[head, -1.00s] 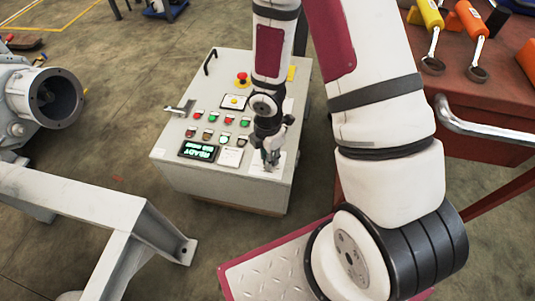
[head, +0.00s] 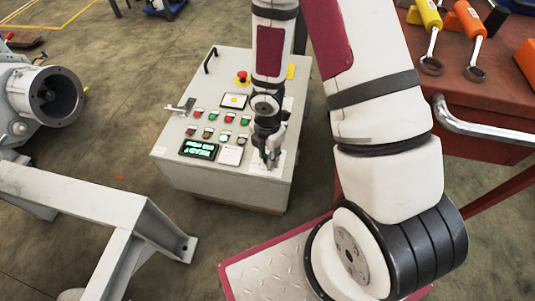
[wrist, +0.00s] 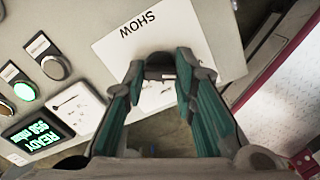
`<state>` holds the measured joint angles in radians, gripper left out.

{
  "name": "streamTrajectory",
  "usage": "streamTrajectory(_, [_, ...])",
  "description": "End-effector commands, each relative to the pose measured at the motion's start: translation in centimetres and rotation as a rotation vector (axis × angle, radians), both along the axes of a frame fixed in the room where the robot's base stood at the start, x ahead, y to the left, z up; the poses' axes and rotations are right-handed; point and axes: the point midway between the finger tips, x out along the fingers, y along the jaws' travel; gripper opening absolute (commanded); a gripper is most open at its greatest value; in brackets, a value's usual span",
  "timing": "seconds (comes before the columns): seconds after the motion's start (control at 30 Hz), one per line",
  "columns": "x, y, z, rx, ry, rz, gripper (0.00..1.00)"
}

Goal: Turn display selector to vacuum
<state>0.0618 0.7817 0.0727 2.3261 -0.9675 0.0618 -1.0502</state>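The display selector (wrist: 160,67) is a dark knob on a white card marked SHOW (wrist: 112,45), on the sloped top of the grey control box. Its lower part and the markings around it are partly hidden by my gripper. My gripper (wrist: 160,73) points down with one fingertip on each side of the knob, seemingly pressed against it. In the head view my gripper (head: 270,160) is over the card at the box's right front. The lit display (wrist: 37,133) reads READY and a line that looks like 958 mbar; it also shows in the head view (head: 199,149).
Push buttons (head: 228,118) and a red emergency stop (head: 242,78) lie on the control box (head: 225,180) near my gripper. A red bench (head: 475,110) with tools stands at the right. A grey frame (head: 130,220) and a flanged pipe (head: 55,97) are at the left.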

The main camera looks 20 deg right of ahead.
Motion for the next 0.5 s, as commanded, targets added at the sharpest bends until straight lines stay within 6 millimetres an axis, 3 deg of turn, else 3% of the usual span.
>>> streamTrajectory(0.03, [-0.01, 0.00, -0.01, 0.000, 0.000, 0.000, 0.38])
streamTrajectory(0.07, [-0.01, 0.00, -0.01, 0.000, 0.000, 0.000, 0.45])
streamTrajectory(0.5, [0.05, 0.01, 0.54, 0.002, -0.001, -0.004, 0.45])
